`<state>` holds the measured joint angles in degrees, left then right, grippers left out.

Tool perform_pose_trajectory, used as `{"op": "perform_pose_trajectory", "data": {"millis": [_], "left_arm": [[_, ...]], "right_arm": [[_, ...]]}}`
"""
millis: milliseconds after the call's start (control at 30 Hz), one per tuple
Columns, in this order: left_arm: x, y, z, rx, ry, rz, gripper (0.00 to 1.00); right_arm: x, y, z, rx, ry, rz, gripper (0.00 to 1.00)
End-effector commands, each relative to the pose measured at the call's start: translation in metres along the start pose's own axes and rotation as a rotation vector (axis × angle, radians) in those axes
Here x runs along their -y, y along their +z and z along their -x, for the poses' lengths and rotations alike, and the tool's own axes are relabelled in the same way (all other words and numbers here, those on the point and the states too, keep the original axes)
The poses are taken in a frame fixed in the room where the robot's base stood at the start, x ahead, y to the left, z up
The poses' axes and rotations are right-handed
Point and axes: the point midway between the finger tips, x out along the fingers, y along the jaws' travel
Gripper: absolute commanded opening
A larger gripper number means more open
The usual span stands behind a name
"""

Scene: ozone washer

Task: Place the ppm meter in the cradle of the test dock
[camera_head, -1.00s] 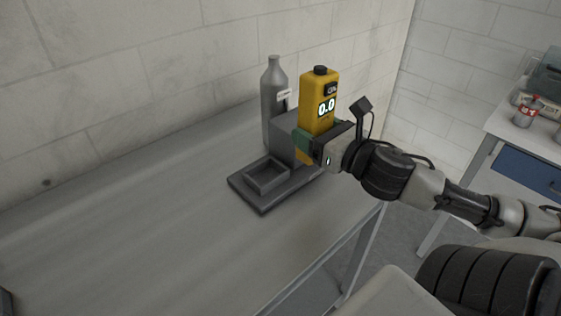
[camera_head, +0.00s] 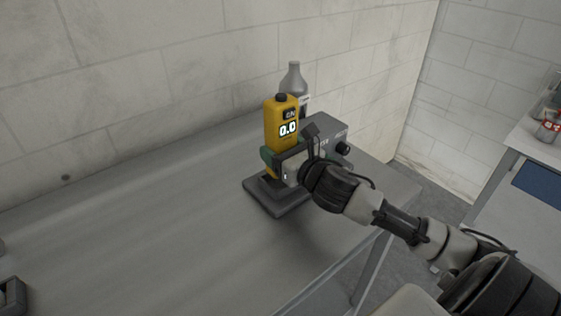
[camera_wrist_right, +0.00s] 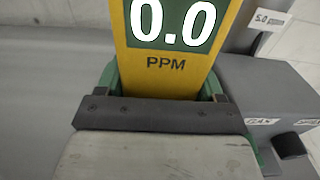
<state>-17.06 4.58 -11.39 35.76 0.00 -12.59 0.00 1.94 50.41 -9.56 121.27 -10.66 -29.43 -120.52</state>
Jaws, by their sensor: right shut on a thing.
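The yellow ppm meter (camera_head: 283,122) stands upright with its display reading 0.0. In the right wrist view the meter (camera_wrist_right: 167,60) shows the letters PPM. My right gripper (camera_head: 270,158) is shut on the meter's lower part. The meter is over the cradle area at the front of the grey test dock (camera_head: 277,203). The gripper and meter hide most of the cradle, so I cannot tell whether the meter's bottom touches it. My left gripper is not in view.
A grey gas bottle (camera_head: 294,82) stands behind the dock near the wall. The dock's box with a black knob (camera_head: 343,148) is right of the meter.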

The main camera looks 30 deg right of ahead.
Motion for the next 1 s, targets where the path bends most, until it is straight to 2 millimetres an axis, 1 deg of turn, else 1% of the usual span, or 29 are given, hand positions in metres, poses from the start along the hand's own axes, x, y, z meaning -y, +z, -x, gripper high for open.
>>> {"op": "perform_pose_trajectory", "data": {"millis": [67,200,300,567,700,733,867,900,1000], "left_arm": [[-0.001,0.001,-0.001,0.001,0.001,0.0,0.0],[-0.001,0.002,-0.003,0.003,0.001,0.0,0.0],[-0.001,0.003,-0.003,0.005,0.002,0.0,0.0],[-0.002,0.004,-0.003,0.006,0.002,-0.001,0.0],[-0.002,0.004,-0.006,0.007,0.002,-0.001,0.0],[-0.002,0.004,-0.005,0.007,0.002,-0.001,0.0],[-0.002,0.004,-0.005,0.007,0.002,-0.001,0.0],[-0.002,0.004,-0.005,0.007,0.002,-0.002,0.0],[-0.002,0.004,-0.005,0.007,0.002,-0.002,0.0]], "right_arm": [[-0.001,-0.007,-0.002,-0.001,0.0,-0.002,0.38],[-0.001,-0.03,-0.001,-0.003,-0.001,-0.006,0.38],[-0.001,-0.039,-0.001,-0.001,0.0,-0.002,0.38],[-0.001,-0.04,-0.001,0.0,0.0,0.001,0.38],[-0.001,-0.044,-0.001,0.0,0.0,0.001,0.38],[-0.001,-0.044,-0.001,-0.002,0.0,0.001,0.71],[-0.001,-0.044,-0.001,-0.002,0.0,0.001,0.91],[-0.001,-0.044,-0.001,-0.002,0.0,0.001,0.93],[-0.001,-0.044,-0.001,-0.002,0.0,0.001,0.93]]}}
